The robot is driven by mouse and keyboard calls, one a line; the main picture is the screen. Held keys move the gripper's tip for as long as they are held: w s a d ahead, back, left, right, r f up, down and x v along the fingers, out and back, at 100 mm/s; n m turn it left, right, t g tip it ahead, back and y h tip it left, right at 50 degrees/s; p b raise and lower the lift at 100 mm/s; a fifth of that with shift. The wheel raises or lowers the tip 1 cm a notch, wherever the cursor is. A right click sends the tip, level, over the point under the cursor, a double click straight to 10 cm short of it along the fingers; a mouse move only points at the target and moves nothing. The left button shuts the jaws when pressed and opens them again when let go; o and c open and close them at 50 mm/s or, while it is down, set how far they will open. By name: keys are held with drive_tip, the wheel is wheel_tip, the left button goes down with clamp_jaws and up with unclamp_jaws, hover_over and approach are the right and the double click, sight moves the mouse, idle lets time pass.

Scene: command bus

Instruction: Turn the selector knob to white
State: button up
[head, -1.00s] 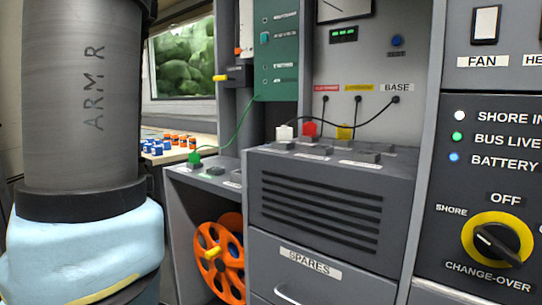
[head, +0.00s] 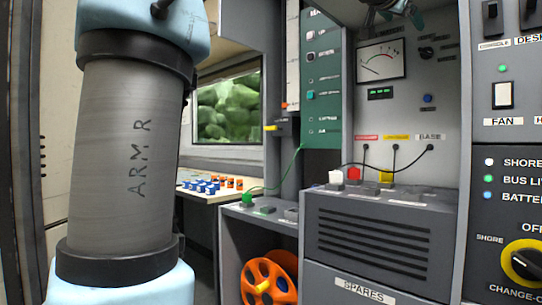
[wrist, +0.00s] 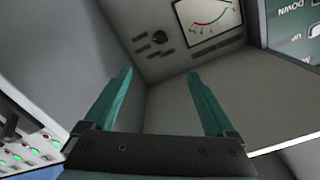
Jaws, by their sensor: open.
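A small black selector knob (head: 427,53) sits on the grey back panel, right of a dial meter (head: 382,62), with small dark labels around it that are too small to read. The knob (wrist: 158,37) also shows in the wrist view, beyond and between my fingertips, beside the meter (wrist: 212,22). I cannot tell which label the knob points to. My gripper (wrist: 160,74) is open with two teal fingers apart and nothing between them. It stands off from the panel, not touching the knob. In the head view only part of it shows at the top edge, above the meter.
A change-over knob (head: 522,264) with a yellow ring is on the right panel. A green panel (head: 320,85) is left of the meter. Grey side walls flank the knob's recess.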

drive_tip(key=w+a+f+n+g+y, duration=0.1)
drive_tip(key=w+a+f+n+y, duration=0.2)
drive_tip(key=f, duration=0.8)
drive_tip(key=w+a+f+n+g+y, duration=0.15)
drive_tip(key=w+a+f, duration=0.3)
drive_tip(key=f, duration=0.55)
drive_tip(key=a+f+n+g+y, duration=0.1)
drive_tip(key=a+f+y, duration=0.1)
drive_tip(key=a+f, duration=0.5)
drive_tip(key=a+f+n+g+y, duration=0.1)
drive_tip(key=a+f+n+y, duration=0.2)
drive_tip(key=f, duration=0.9)
drive_tip(key=s+a+f+n+g+y, duration=0.1)
drive_tip(key=s+a+f+n+g, duration=0.25)
drive_tip(key=s+a+f, duration=0.8)
drive_tip(key=s+a+f+n+g+y, duration=0.2)
drive_tip(key=s+a+f+g, duration=0.2)
drive_tip(key=s+a+f, duration=0.75)
drive_tip(key=w+d+r+p, duration=0.1)
drive_tip(key=w+r+p, duration=0.1)
drive_tip(key=r+p, duration=0.9)
drive_tip(key=w+d+r+p, duration=0.2)
drive_tip(key=r+p, duration=1)
drive_tip(key=p, duration=0.2)
drive_tip(key=shift+h, duration=0.25)
